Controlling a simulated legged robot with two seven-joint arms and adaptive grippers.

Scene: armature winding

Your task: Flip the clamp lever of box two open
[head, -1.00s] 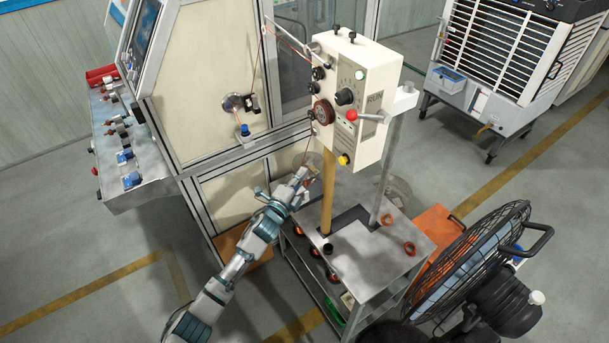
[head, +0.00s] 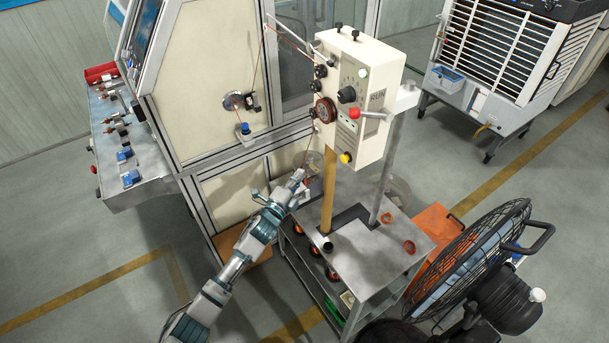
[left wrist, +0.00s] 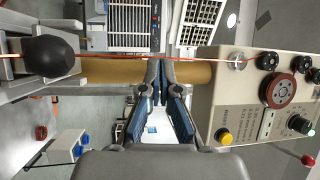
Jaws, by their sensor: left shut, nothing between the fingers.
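A cream box (head: 355,95) with knobs and a dark red wire pulley stands on posts above a small metal cart; I see no number on it. A lever with a red ball (head: 354,113) sticks out from its lower front side, and its grey arm points right. The red ball also shows in the left wrist view (left wrist: 308,160), at the lower right edge. My left gripper (head: 299,176) is below and left of the box, beside the tan post (head: 328,195), apart from the lever. In the left wrist view its fingers (left wrist: 160,66) are closed and empty, in front of the post.
A thin copper wire (head: 307,152) runs from the pulley down near my gripper. A cabinet machine (head: 210,75) stands left. The cart top (head: 365,265) holds orange rings. A black fan (head: 470,260) stands at the lower right, and an air cooler (head: 500,60) behind.

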